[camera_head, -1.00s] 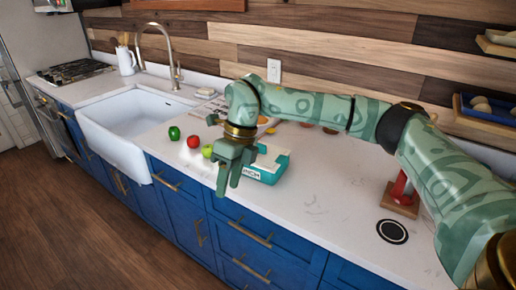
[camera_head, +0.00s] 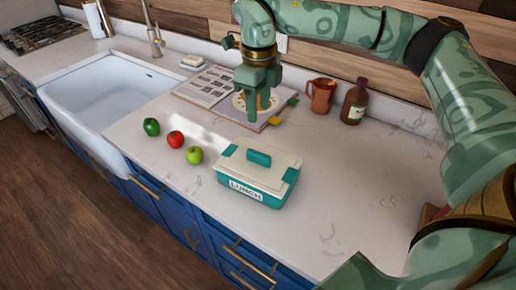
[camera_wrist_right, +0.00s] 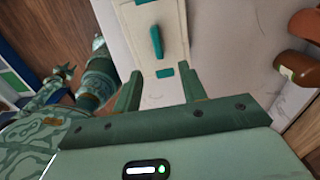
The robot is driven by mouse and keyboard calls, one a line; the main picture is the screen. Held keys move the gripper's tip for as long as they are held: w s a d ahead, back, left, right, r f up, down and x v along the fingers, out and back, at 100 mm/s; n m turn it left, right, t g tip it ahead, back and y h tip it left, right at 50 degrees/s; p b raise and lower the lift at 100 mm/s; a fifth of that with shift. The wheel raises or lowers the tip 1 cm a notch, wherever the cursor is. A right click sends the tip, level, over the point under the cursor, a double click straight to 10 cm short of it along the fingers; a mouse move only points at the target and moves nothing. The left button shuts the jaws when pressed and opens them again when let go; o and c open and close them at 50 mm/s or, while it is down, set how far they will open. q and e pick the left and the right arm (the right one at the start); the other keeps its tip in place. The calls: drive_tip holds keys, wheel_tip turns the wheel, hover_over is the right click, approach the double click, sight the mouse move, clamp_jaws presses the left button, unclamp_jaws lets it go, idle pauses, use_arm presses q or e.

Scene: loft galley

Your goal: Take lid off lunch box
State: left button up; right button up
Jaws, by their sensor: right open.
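The lunch box (camera_head: 262,192) is teal with a "LUNCH" label on its front and stands on the white counter. Its cream lid (camera_head: 240,165) is on, with a teal handle (camera_head: 259,157) on top and teal clips at the edges. My right gripper (camera_head: 259,108) is open and empty, pointing down above the counter behind the box. In the right wrist view the open fingers (camera_wrist_right: 160,90) frame the near edge of the lid, with the handle (camera_wrist_right: 156,40) beyond the fingertips. My left gripper is not in the head view; a green hand-like shape at the wrist view's left is unclear.
A green pepper (camera_head: 151,127), a red apple (camera_head: 175,139) and a green apple (camera_head: 194,155) sit left of the box. An open book (camera_head: 210,86) lies behind, with a terracotta jug (camera_head: 322,95) and a brown bottle (camera_head: 354,102). The counter right of the box is clear.

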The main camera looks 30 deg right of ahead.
drive_tip(key=b, duration=0.1)
hover_over(258, 153)
wheel_tip(258, 153, down, 6)
drive_tip(key=shift+d+f, duration=0.1)
drive_tip(key=shift+f, duration=0.05)
wheel_tip(258, 153, down, 3)
drive_tip(key=shift+w+d+b, duration=0.1)
drive_tip(key=shift+w+b, duration=0.05)
drive_tip(key=shift+b, duration=0.2)
drive_tip(key=shift+f, duration=0.8)
drive_tip(key=f, duration=0.2)
drive_tip(key=f+b, duration=0.1)
drive_tip(key=f, duration=0.1)
drive_tip(key=shift+s+f, duration=0.2)
drive_tip(key=shift+f, duration=0.1)
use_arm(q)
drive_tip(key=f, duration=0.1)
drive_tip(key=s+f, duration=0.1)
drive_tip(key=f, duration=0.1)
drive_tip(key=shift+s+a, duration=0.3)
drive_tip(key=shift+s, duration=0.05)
use_arm(e)
drive_tip(key=shift+r, duration=0.1)
clamp_jaws()
